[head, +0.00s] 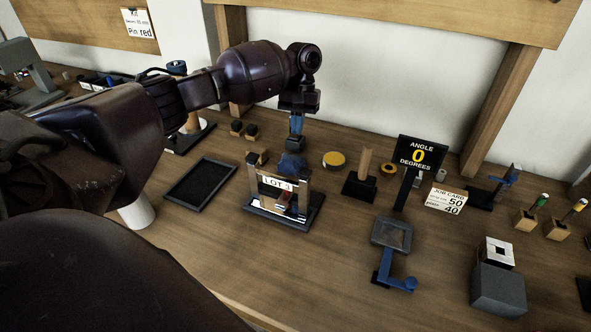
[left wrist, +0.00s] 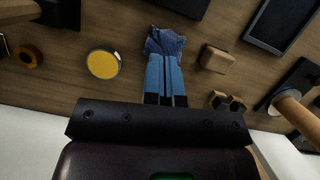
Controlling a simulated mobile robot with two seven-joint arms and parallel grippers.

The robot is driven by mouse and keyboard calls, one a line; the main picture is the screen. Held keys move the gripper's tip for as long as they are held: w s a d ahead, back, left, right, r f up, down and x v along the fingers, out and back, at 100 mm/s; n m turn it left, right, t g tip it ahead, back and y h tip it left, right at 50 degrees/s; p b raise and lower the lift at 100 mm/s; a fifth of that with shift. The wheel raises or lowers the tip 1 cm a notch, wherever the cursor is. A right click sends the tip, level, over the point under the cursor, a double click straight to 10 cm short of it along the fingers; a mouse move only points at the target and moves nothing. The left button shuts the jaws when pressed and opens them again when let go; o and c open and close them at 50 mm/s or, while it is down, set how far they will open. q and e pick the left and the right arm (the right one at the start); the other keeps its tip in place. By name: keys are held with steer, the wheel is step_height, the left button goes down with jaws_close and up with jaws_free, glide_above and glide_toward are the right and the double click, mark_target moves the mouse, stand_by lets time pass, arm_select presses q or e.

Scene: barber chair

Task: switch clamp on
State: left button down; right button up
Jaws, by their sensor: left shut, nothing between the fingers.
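I cannot tell for certain which thing is the clamp. A small black stand with a blue lever-like part (head: 507,178) is at the right back of the bench. A blue bracket with a grey square plate (head: 391,235) is nearer the front, right of centre. My left gripper (head: 295,147) points down over the back of the bench, its blue fingers together and empty; they also show in the left wrist view (left wrist: 166,98). A blue crumpled cloth (head: 292,163) lies just beyond the fingertips, also in the left wrist view (left wrist: 165,42). My right gripper is not in view.
A LOT 1 frame (head: 279,183) stands in front of the cloth. A black tray (head: 201,184) is to its left. An angle display reading 0 (head: 420,155), a job card (head: 446,200) and a grey block (head: 499,289) are to the right. The bench's front middle is clear.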

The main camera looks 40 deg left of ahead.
arm_select(q)
steer(key=b, duration=0.1)
glide_toward(285, 194)
steer(key=w+f, duration=0.2)
steer(key=w+a+f, duration=0.1)
steer(key=w, duration=0.1)
steer(key=shift+w+a+f, duration=0.2)
steer(key=shift+f, duration=0.2)
steer(key=s, duration=0.1)
steer(key=s+d, duration=0.1)
steer(key=shift+s+f+p, duration=0.2)
steer(key=shift+s+p, duration=0.05)
steer(key=shift+p, duration=0.05)
steer(key=shift+s+d+f, duration=0.15)
steer(key=shift+s+d, duration=0.05)
steer(key=shift+s, duration=0.3)
steer(key=shift+s+d, duration=0.1)
